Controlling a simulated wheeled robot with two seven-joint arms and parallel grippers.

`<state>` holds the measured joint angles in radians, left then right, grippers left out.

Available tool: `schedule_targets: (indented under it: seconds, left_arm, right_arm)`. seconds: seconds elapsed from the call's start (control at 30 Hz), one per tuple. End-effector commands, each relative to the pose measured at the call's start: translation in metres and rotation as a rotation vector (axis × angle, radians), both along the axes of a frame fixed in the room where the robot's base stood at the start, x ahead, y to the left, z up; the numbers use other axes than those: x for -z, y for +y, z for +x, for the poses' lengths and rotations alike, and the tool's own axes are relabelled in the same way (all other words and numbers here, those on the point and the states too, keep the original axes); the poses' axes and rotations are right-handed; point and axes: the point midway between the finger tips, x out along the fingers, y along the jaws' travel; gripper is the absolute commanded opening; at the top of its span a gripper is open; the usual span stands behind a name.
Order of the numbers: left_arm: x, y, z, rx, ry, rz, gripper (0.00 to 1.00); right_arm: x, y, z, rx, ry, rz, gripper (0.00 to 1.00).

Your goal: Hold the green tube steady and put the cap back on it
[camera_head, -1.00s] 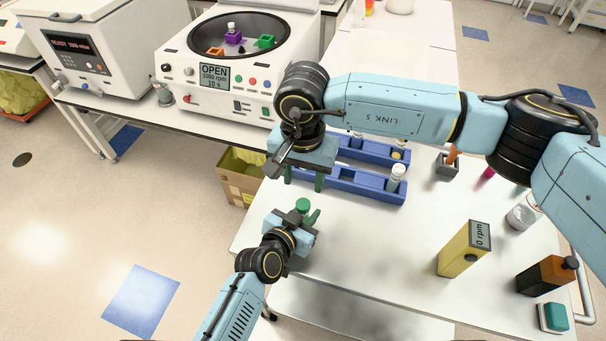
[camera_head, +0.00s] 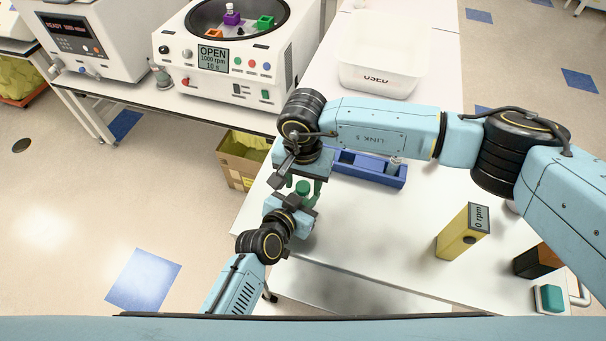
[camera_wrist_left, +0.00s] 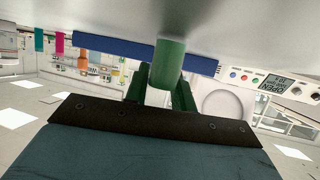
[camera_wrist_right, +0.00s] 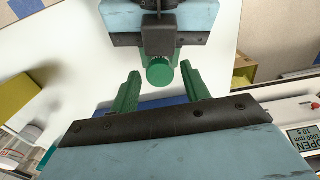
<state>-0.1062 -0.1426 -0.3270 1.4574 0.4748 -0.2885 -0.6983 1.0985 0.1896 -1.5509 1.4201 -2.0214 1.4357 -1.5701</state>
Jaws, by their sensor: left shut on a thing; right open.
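My left gripper (camera_head: 291,213) is shut on the green tube (camera_head: 303,187), which stands up from it near the table's left edge. In the left wrist view the tube (camera_wrist_left: 167,65) shows as a green cylinder between the fingers. In the right wrist view its round, dark green top (camera_wrist_right: 159,72) faces me and looks like the cap; I cannot tell whether that cap is seated. My right gripper (camera_head: 304,182) is open just above and behind the tube. In the right wrist view its green fingers (camera_wrist_right: 160,88) are apart, to either side of the round top, not touching it.
A blue rack (camera_head: 372,174) stands behind the grippers, partly hidden by my right arm. A yellow device (camera_head: 462,234) stands at right.

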Motion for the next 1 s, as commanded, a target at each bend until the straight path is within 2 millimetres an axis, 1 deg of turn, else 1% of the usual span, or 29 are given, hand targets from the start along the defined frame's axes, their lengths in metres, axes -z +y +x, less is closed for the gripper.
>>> schedule_targets:
  seconds: [0.17,0.2,0.53,0.67,0.73,0.9,1.0]
  left_arm:
    - [-0.0001,0.0000,0.0000,0.000,0.000,0.000,0.00]
    - [-0.0001,0.0000,0.0000,0.000,0.000,0.000,0.00]
    - [-0.0001,0.0000,0.0000,0.000,0.000,0.000,0.00]
    - [-0.0001,0.0000,0.0000,0.000,0.000,0.000,0.00]
    - [-0.0001,0.0000,0.0000,0.000,0.000,0.000,0.00]
    - [0.0000,0.0000,0.0000,0.000,0.000,0.000,0.00]
    - [0.0000,0.0000,0.0000,0.000,0.000,0.000,0.00]
  right_arm:
    - [-0.0001,0.0001,-0.0001,-0.001,0.000,0.000,0.46]
    - [-0.0001,0.0002,-0.0002,0.000,0.000,0.000,0.44]
    - [-0.0004,0.0003,-0.0001,0.000,0.000,0.000,0.01]
    - [-0.0004,0.0002,0.0000,0.023,0.000,0.000,0.01]
    - [-0.0004,0.0003,-0.0001,0.088,0.000,0.000,0.01]
    - [-0.0001,0.0002,-0.0003,0.346,0.001,0.000,0.01]
    - [0.0001,0.0002,-0.0003,0.472,0.001,0.000,0.01]
